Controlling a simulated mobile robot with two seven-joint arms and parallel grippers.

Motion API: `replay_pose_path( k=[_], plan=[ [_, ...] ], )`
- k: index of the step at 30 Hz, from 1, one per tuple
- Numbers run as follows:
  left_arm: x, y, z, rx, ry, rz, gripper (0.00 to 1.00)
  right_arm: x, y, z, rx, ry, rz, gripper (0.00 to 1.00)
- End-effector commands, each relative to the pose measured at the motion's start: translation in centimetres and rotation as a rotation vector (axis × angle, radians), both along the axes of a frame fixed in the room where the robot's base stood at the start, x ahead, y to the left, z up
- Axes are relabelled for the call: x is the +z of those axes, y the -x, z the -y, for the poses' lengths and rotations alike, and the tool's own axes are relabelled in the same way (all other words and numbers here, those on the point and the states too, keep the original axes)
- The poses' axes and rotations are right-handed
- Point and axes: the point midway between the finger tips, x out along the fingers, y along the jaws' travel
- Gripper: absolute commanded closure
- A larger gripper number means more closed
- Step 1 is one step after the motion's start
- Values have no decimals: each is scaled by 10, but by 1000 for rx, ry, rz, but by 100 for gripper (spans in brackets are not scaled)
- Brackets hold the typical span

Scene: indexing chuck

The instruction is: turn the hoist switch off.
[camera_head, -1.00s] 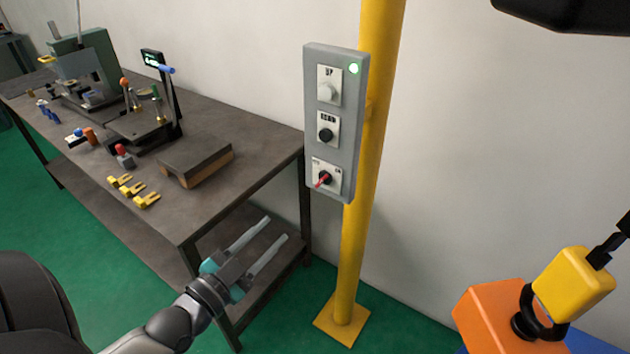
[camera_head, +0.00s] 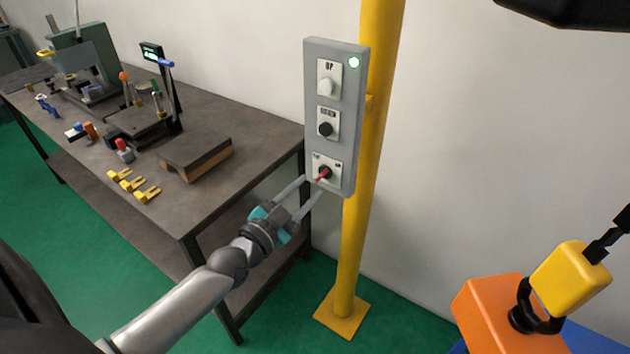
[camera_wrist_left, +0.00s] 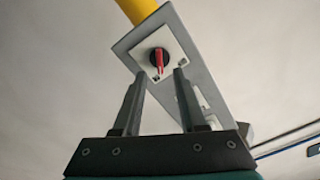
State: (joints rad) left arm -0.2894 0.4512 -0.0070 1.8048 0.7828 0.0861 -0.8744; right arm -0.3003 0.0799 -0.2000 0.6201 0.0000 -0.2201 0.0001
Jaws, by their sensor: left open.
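The hoist switch (camera_head: 323,172) is a black round knob with a red lever on a white plate. A green lamp (camera_head: 354,62) glows at the box's top right. My left gripper (camera_head: 311,187) is open, its fingertips just below and left of the switch. In the left wrist view the red lever of the switch (camera_wrist_left: 159,61) appears beyond and between the two open fingers (camera_wrist_left: 157,80), with nothing held.
A yellow post (camera_head: 362,220) carries the box. A dark workbench (camera_head: 225,180) with several tools, yellow pieces and a block stands at left. An orange block with a yellow hook part (camera_head: 570,283) hangs at lower right. The space right of the post is open.

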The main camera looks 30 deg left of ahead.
Motion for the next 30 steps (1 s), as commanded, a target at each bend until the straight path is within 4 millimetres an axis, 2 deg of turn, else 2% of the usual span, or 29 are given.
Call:
replay_pose_path(
  k=[3,9,21,23,30],
  plan=[
    [1,-16,2,0,0,2,59,0,0,0,0,0,0,50],
    [0,-33,3,0,-1,1,59,-1,0,0,0,0,0,50],
    [0,-38,3,-1,0,0,59,-1,0,0,0,0,0,50],
    [0,-38,3,-1,0,0,63,-1,0,0,0,0,0,50],
    [0,-38,3,-1,0,0,90,-1,0,0,0,0,0,50]
  ],
)
